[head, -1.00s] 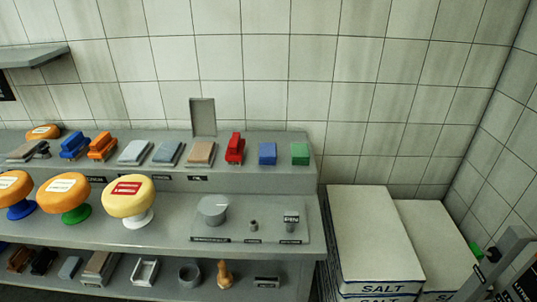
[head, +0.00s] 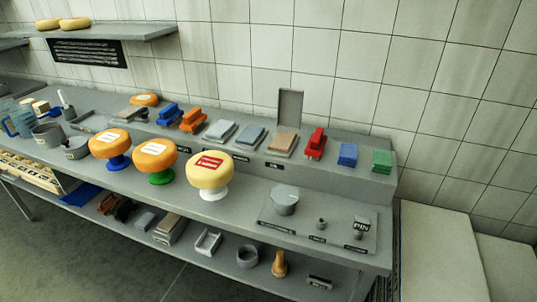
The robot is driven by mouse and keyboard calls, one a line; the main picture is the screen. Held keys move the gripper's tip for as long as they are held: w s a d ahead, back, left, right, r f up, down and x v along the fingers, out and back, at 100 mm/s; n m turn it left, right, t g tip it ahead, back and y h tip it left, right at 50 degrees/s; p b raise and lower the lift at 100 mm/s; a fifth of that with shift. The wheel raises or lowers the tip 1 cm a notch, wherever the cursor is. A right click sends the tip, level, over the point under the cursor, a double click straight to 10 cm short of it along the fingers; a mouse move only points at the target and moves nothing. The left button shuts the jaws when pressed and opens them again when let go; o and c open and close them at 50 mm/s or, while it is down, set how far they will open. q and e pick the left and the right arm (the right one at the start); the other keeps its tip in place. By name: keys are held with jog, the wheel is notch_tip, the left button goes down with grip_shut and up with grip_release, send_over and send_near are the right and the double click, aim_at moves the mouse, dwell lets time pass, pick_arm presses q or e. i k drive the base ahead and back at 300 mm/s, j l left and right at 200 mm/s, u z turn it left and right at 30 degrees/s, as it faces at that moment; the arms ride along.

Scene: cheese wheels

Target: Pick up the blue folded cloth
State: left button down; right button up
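A flat blue-grey folded piece (head: 251,137), which looks like the blue folded cloth, lies on the raised back step of the grey bench. It is between a pale grey folded piece (head: 221,131) and a tan one (head: 284,143). A brighter blue block (head: 347,154) stands farther right on the same step, beside a green block (head: 382,160). A flat blue item (head: 80,194) lies on the lower shelf at left; I cannot tell what it is. Neither of my grippers shows in the head view.
Several cheese wheels on stands, one yellow (head: 210,170), line the bench (head: 240,212) in front of the step. A red tool (head: 315,143) stands right of the tan piece. Pots and a jug (head: 18,121) are at left. Floor shows at lower left.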

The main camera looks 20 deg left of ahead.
aim_at(348, 153)
jog(key=i+u, duration=0.25)
jog(key=u, duration=0.25)
jog(key=i+u, duration=0.25)
jog(key=u, duration=0.25)
